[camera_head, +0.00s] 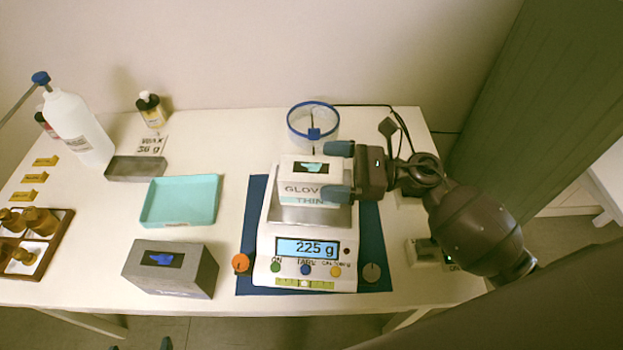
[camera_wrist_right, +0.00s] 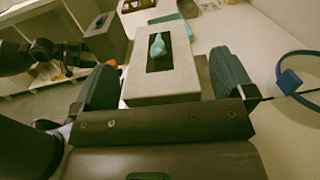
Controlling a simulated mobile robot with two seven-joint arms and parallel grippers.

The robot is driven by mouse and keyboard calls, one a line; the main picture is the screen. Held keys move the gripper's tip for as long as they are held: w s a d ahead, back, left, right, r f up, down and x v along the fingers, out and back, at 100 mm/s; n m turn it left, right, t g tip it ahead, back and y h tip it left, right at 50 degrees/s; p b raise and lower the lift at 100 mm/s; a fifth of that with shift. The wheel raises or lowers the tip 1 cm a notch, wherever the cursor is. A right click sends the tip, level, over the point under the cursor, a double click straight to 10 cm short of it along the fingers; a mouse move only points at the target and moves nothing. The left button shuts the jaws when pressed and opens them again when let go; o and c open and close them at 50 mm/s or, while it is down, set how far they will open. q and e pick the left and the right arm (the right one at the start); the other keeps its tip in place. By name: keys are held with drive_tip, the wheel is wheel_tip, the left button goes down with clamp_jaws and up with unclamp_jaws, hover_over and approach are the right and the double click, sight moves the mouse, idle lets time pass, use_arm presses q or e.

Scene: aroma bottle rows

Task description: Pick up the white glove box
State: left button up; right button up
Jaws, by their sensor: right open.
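The white glove box (camera_head: 295,190), lettered "GLOV… THIN" with a pale blue glove in its top slot, sits on the pan of the scale (camera_head: 262,262), which reads 225 g. My right gripper (camera_head: 325,171) is at the box's right end, open, one finger on the far side and one on the near side. In the right wrist view the box (camera_wrist_right: 180,82) lies between the two spread fingers, with gaps visible. The near finger hides part of the lettering. Only two separated fingertips of my left gripper (camera_head: 140,346) show at the bottom edge.
A grey box (camera_head: 195,275) with a blue glove and a turquoise tray (camera_head: 160,222) stand left of the scale. Behind it is a blue-rimmed clear bowl (camera_head: 298,127). A white bottle (camera_head: 85,135) and a wooden rack (camera_head: 55,250) with amber bottles are farther left.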

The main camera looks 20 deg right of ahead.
drive_tip(key=shift+a, duration=0.1)
drive_tip(key=c, duration=1.1)
drive_tip(key=shift+r, duration=0.4)
wheel_tip(320, 180, up, 5)
drive_tip(key=shift+f+p, duration=0.15)
drive_tip(key=shift+p, duration=0.45)
wheel_tip(320, 180, up, 15)
drive_tip(key=shift+f+p, duration=0.2)
drive_tip(key=shift+p, duration=1.05)
